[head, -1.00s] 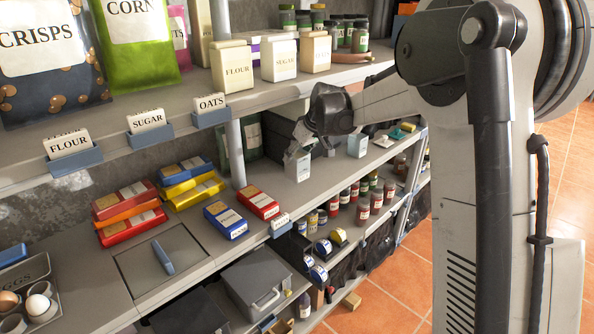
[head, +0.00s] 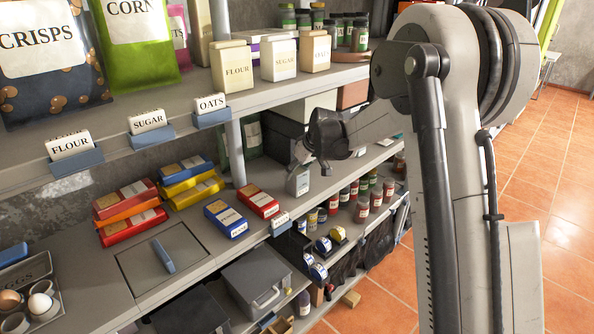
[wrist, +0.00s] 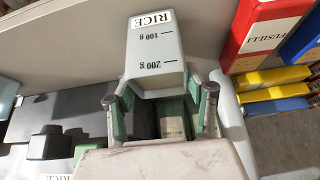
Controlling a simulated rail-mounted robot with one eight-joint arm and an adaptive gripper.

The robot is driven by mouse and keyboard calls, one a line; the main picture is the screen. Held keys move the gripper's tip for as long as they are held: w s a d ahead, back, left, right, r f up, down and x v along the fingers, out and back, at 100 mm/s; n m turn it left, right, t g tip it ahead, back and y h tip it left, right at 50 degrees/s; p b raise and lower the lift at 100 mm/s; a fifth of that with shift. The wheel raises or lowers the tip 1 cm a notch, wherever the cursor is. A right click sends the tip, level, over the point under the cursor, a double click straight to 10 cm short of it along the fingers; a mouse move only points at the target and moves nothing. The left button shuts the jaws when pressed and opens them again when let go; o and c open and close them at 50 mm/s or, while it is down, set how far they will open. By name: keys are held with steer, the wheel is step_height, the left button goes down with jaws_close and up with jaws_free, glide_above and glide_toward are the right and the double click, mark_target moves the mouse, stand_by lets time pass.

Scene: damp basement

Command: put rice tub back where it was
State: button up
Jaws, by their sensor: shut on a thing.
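The rice tub (wrist: 157,55) is a pale grey tub with a RICE label and 100 g and 200 g marks. In the wrist view it sits between the two fingers of my gripper (wrist: 163,95), which is shut on its sides. In the head view the rice tub (head: 299,182) hangs below my gripper (head: 306,160), close over the middle shelf (head: 262,180). I cannot tell whether its base touches the shelf. My wrist and arm hide the shelf area behind it.
A red pasta box (head: 258,202) and a blue box (head: 225,219) lie left of the tub. A dark box (head: 283,138) stands behind. Jars (head: 361,208) fill the shelf below. Labelled flour (head: 232,66) and sugar (head: 279,60) tubs stand on the shelf above.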

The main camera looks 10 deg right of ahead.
steer(key=shift+f, duration=0.15)
steer(key=o, duration=1.5)
steer(key=shift+o, duration=0.2)
steer(key=v, duration=1.1)
steer(key=s+a+r+m, duration=0.1)
steer(key=s+r, duration=0.2)
steer(key=s, duration=0.3)
steer(key=s+r+m, duration=0.1)
steer(key=s+r, duration=0.2)
steer(key=s, duration=0.2)
steer(key=s+a+f+m+t+h, duration=0.1)
steer(key=s+f+m+h, duration=0.1)
steer(key=s, duration=2.7)
step_height(320, 180, down, 2)
steer(key=shift+s+a+f+m+t+h, duration=0.25)
steer(key=shift+s+m+t+h, duration=0.15)
steer(key=shift+m, duration=0.4)
